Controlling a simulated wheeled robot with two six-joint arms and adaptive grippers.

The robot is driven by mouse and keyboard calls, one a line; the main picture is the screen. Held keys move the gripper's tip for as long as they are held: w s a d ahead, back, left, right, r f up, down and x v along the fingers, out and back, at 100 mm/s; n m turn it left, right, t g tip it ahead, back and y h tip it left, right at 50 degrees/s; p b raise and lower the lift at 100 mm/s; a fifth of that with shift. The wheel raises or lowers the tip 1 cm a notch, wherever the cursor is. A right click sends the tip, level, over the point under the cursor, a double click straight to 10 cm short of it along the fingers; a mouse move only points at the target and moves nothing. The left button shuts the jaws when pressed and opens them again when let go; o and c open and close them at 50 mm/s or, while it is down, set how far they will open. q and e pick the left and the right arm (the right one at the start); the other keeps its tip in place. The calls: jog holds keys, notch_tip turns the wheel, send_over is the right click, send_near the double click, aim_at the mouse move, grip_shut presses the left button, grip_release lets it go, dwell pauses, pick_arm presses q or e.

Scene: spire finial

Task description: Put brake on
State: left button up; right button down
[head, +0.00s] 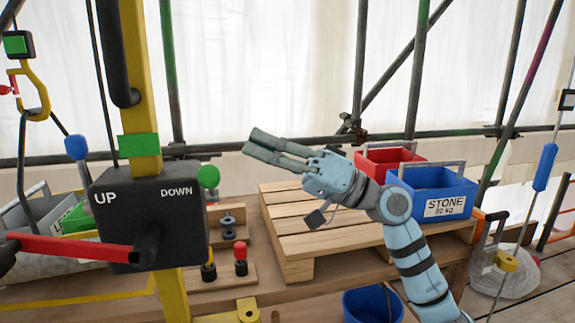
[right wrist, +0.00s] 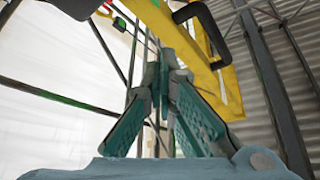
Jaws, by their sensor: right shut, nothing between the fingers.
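A dark winch box (head: 150,218) marked UP and DOWN is mounted on a yellow post (head: 135,70) at the left of the head view. A lever with a blue knob (head: 76,147) rises at its left, and a green knob (head: 208,177) is at its upper right. A red crank handle (head: 75,248) runs across its lower front. I cannot tell which part is the brake. My right gripper (head: 256,146) is shut and empty, in the air right of the box and apart from the knobs. Its fingers meet in the right wrist view (right wrist: 162,82). My left gripper is out of view.
A wooden pallet (head: 310,220) holds a red crate (head: 385,160) and a blue STONE crate (head: 435,190). A yellow hook (head: 38,95) hangs at the left. Scaffold poles line the back.

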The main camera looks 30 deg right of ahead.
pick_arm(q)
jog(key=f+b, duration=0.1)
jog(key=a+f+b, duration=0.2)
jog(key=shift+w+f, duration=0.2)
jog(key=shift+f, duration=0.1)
pick_arm(e)
jog(key=v, duration=0.5)
jog(key=shift+s, duration=0.3)
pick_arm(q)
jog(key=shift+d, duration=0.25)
pick_arm(e)
jog(key=shift+d, duration=0.1)
